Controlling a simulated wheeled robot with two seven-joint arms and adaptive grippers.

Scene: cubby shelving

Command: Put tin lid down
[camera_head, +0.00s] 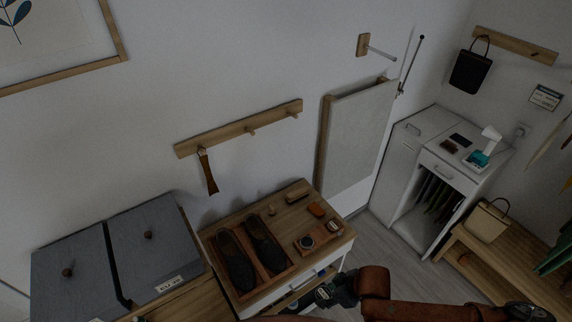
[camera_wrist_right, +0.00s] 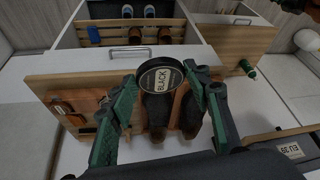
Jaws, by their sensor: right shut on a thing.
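The tin lid (camera_wrist_right: 160,78) is round and black, with a pale label reading BLACK. My right gripper (camera_wrist_right: 158,92) is shut on it, one green finger at each side of its rim. In the head view my right gripper (camera_head: 326,292) is at the front right of the wooden dresser top (camera_head: 222,232), near the drawer front, and the lid is hard to make out there. A small round tin with a dark middle (camera_head: 307,242) sits on a small wooden tray (camera_head: 322,236) on the dresser top. My left gripper does not show.
Dark shoes (camera_head: 237,262) stand on a brown mat left of the small tray. A brush (camera_head: 296,195) and an orange-brown item (camera_head: 316,210) lie behind the tray. Grey boxes (camera_head: 72,258) stand at left. A white cabinet (camera_head: 402,150) and wooden bench (camera_head: 470,262) are at right.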

